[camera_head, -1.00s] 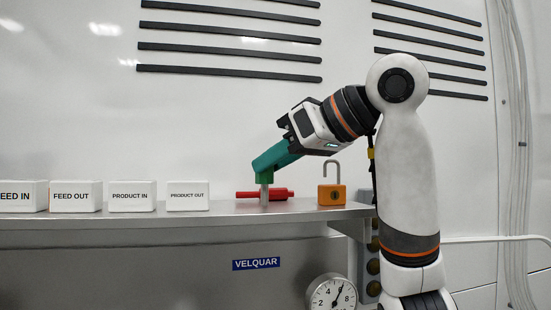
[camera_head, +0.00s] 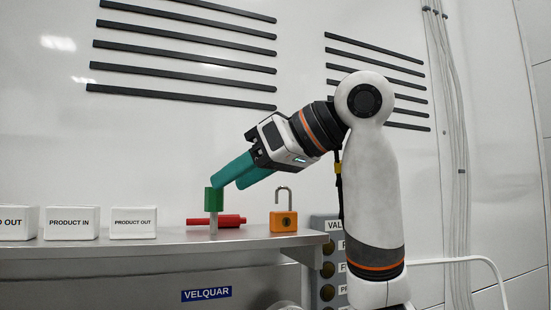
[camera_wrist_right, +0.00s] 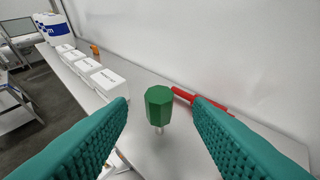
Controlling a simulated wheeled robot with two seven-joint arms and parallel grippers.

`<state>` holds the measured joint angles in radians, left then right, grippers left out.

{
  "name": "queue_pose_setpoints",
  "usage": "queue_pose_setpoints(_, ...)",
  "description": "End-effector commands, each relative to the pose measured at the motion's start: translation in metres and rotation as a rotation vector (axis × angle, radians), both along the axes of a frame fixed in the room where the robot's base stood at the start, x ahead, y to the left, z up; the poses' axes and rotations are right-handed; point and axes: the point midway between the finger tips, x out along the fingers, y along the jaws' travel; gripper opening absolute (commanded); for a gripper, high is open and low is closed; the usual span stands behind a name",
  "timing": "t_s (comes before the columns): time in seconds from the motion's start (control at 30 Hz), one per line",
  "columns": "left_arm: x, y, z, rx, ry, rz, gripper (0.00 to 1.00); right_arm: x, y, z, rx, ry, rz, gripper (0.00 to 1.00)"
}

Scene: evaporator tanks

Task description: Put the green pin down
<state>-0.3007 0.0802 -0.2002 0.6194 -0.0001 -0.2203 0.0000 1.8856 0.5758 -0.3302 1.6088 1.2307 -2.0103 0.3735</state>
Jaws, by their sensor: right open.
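The green pin (camera_head: 214,198) has a green head and a grey shank, and stands upright on the steel shelf (camera_head: 130,252). In the right wrist view, its faceted green head (camera_wrist_right: 158,103) shows between my two teal fingers, with a gap on each side. My right gripper (camera_head: 228,182) is open, with its fingers just above and to the right of the pin's head in the head view. I cannot tell from the head view whether a finger touches it. My left gripper is not in view.
A red pin (camera_head: 232,220) lies on the shelf behind the green pin. An orange padlock (camera_head: 284,222) with its shackle up stands to the right. White labelled blocks, such as PRODUCT OUT (camera_head: 133,224), stand left. The wall (camera_head: 60,140) is close behind.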

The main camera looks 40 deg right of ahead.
Motion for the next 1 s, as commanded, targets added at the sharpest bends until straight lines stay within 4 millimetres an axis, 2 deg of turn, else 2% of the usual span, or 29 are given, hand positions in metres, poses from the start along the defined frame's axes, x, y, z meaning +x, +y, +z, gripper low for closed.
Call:
queue_pose_setpoints(0.2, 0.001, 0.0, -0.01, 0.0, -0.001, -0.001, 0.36, -0.041, -0.021, 0.022, 0.001, -0.005, -0.005, 0.46)
queue_pose_setpoints(0.4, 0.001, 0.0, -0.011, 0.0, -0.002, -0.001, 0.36, -0.064, -0.031, 0.035, 0.001, -0.002, -0.002, 0.46)
queue_pose_setpoints(0.6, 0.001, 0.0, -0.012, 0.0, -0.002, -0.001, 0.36, -0.072, -0.035, 0.039, 0.001, 0.0, 0.0, 0.46)
queue_pose_setpoints(1.0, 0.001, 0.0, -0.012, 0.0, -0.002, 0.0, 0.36, -0.071, -0.034, 0.039, 0.001, 0.001, 0.0, 0.46)
